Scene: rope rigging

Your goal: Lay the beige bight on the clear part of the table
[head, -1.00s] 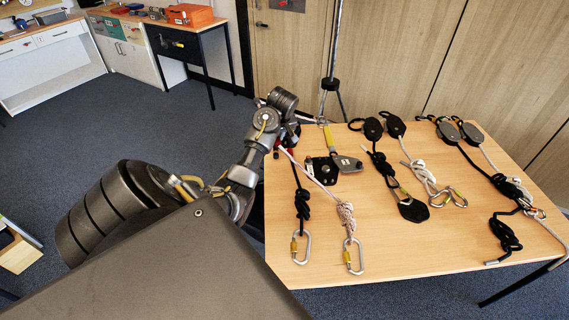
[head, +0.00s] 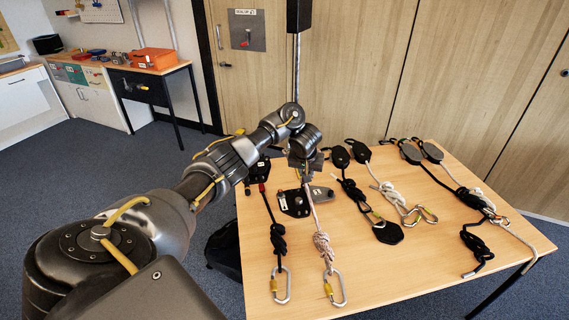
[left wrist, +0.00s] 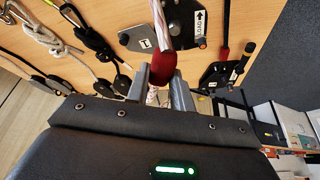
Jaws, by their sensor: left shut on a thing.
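The beige bight (head: 311,208) is a pale rope with a beige knot (head: 323,244) and a carabiner (head: 334,289) lying on the table. Its upper part rises to my left gripper (head: 306,172), which is above the table near the left side. In the left wrist view, my left gripper (left wrist: 161,72) is shut on the bight's dark red sleeve (left wrist: 163,65), with pale strands (left wrist: 160,22) running away from it. The fingertips are partly hidden in the head view. My right gripper is not in view.
A black rope with a knot (head: 278,238) and red sleeve lies left of the bight. Dark plates (head: 296,204) and a grey device lie close behind it. More pulleys (head: 340,157) and ropes lie right. Bare table (head: 385,275) shows at the front middle.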

